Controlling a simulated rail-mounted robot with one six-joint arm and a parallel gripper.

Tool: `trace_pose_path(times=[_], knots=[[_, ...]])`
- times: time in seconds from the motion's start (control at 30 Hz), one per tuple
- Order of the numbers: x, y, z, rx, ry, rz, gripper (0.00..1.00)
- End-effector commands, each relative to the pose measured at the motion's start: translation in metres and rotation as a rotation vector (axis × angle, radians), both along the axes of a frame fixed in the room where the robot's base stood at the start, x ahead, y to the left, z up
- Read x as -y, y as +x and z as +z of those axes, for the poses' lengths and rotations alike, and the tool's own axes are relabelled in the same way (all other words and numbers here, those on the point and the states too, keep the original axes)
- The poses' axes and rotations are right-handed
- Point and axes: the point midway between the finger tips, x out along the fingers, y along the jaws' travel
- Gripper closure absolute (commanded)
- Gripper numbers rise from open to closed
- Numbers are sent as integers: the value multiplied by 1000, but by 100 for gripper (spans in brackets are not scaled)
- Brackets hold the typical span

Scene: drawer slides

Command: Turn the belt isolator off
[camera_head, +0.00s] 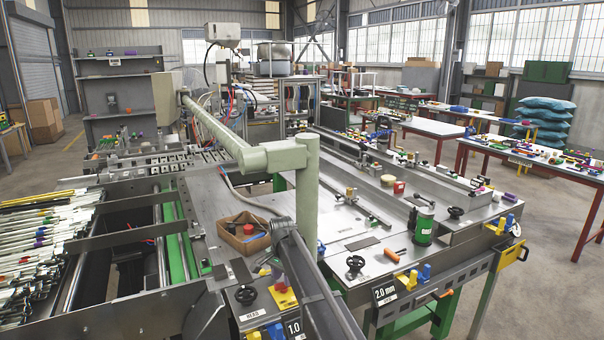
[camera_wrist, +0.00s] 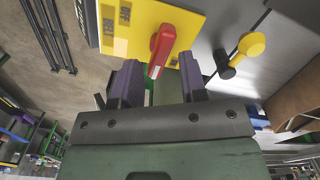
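The belt isolator appears as a yellow plate (camera_wrist: 195,22) with a red handle (camera_wrist: 161,48) in the wrist view, at top centre. The handle lies slightly tilted, with its lower end toward my gripper. My gripper (camera_wrist: 158,72) is open, with its two purple-padded fingers apart. The handle's lower end shows in the gap between the fingertips; I cannot tell how far in depth, and neither finger visibly touches it. In the head view the yellow plate (camera_head: 284,298) sits on the front of the bench, partly hidden. My gripper is not clearly visible there.
In the head view, a black handwheel (camera_head: 246,294) is left of the plate, and a cardboard box (camera_head: 243,233) with loose items stands behind. A green canister (camera_head: 422,226) stands to the right.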

Motion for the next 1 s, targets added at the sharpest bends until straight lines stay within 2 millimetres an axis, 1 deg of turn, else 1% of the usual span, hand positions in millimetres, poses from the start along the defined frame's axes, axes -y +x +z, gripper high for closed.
trace_pose_path(times=[0.03,0.17,0.2,0.3,0.37,0.53,0.67,0.7,0.93,0.97,1.0], knots=[[0,0,0,0,0,152,61],[0,0,0,0,0,600,61],[0,0,0,0,0,737,61],[0,0,0,0,0,979,61],[0,0,0,0,0,1004,61],[0,0,0,0,0,1000,61],[0,0,-6,0,0,999,61],[0,0,-7,0,0,999,62],[0,0,-5,0,0,998,98],[0,0,-5,0,0,998,100],[0,0,-5,0,0,998,100]])
